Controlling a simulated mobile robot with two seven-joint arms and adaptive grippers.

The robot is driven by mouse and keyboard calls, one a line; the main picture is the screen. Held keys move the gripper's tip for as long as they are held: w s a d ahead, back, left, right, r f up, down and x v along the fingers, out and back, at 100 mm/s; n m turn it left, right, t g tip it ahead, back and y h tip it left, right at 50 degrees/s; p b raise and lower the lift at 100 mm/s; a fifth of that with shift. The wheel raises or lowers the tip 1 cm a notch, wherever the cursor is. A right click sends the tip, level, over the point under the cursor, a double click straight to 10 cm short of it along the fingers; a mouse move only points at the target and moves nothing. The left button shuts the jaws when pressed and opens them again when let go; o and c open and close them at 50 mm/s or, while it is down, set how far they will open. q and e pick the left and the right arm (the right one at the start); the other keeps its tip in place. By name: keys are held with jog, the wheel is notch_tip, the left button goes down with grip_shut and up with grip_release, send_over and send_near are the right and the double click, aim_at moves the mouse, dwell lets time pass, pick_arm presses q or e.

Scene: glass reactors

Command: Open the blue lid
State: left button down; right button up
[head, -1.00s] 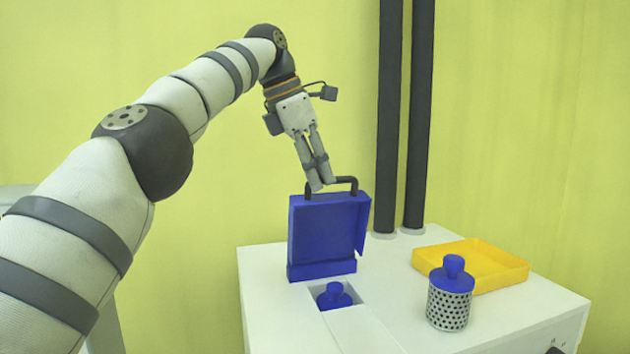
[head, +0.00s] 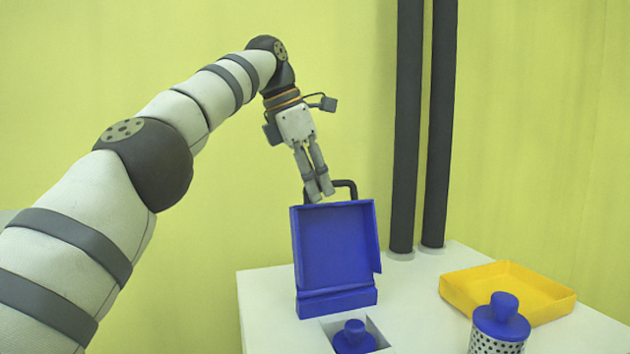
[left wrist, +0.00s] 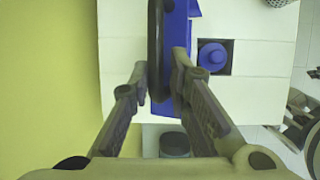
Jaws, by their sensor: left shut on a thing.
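The blue lid (head: 336,248) stands up at the back edge of the opening in the white housing, its recessed inner face toward the head camera. Its dark handle (head: 345,186) is at the top edge. My left gripper (head: 319,195) comes down from above and is shut on the handle. In the left wrist view, the fingers (left wrist: 158,85) are on either side of the dark handle bar (left wrist: 155,45), and the blue lid (left wrist: 176,60) shows beyond it. My right gripper does not show in the head view.
In the square opening under the lid sits a blue-knobbed piece (head: 355,338). A perforated metal basket with a blue top (head: 501,322) and a yellow tray (head: 470,292) are at the right on the white housing (head: 420,290). Two dark vertical pipes (head: 407,130) rise behind.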

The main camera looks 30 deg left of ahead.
pick_arm(q)
jog(key=shift+a+f, duration=0.15)
jog(key=shift+f, duration=0.35)
jog(key=c, duration=1.7)
grip_release()
jog(key=shift+w, duration=0.1)
jog(key=shift+o, duration=0.2)
jog(key=shift+r, duration=0.3)
